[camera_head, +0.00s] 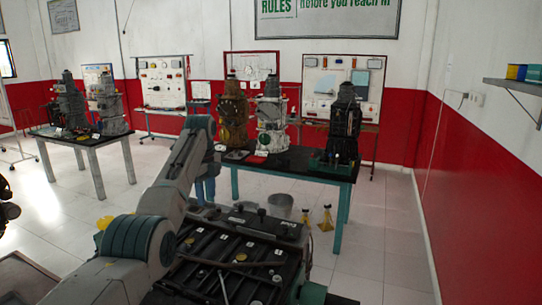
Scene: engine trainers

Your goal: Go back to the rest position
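My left arm comes in from the lower left and reaches up over a dark engine block. My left gripper (205,188) appears at the far end of that arm, pointing down in front of the tiled floor. It is small and dark there, and its fingers are not clear enough to show whether they are open or shut. No held object can be made out. My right gripper is not in view.
The dark engine block (235,262) fills the near foreground. A table (300,172) with several engine trainers stands beyond it, and another table (62,137) is at the left. A bucket (281,205) and yellow stands (327,218) are on the floor. A shelf (515,86) juts from the right wall.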

